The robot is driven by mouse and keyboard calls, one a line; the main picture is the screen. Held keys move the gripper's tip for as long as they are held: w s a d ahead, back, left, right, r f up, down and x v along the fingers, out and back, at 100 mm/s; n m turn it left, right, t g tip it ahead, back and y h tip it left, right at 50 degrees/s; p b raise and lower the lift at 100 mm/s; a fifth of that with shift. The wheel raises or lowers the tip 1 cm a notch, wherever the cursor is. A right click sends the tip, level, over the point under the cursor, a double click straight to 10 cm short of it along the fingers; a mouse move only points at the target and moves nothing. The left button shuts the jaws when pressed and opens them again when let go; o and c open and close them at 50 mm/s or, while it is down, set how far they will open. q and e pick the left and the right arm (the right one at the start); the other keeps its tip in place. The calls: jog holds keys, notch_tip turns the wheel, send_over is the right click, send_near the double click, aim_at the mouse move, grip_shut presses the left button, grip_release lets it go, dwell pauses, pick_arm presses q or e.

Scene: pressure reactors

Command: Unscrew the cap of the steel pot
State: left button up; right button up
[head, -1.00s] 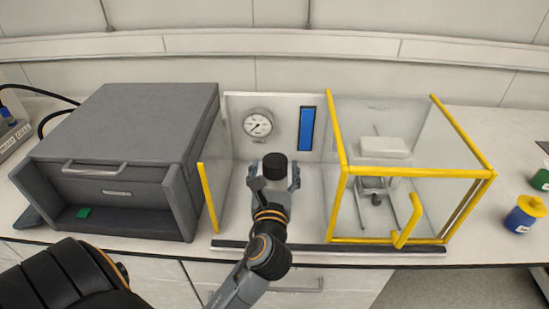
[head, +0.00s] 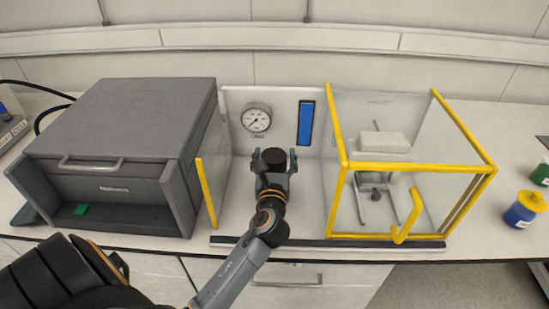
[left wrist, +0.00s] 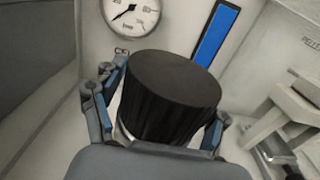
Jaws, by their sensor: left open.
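The black ribbed cap (head: 274,156) sits at the far end of my left gripper, in the bay below the gauge. In the left wrist view the cap (left wrist: 172,92) is large, with a sliver of pale metal under its lower left edge. The rest of the steel pot is hidden behind the cap and my gripper. My left gripper (head: 274,162) is open, with one finger on each side of the cap; in the left wrist view (left wrist: 165,110) its blue-padded fingers flank it. I cannot tell whether they touch it. My right gripper is not in view.
A round gauge (head: 256,118) and a blue strip (head: 306,123) are on the back panel. A yellow-framed clear enclosure (head: 412,168) stands right, a grey cabinet (head: 140,125) left. A yellow-edged clear panel (head: 206,195) borders the bay. Blue-and-yellow (head: 525,209) and green (head: 541,174) containers stand far right.

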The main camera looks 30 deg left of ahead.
pick_arm(q)
grip_shut()
dwell(0.3)
jog(key=shift+f, duration=0.1)
jog(key=c, duration=0.9)
grip_release()
jog(key=shift+c, duration=0.2)
grip_shut()
jog(key=o, duration=1.1)
grip_release()
jog(key=v, duration=1.2)
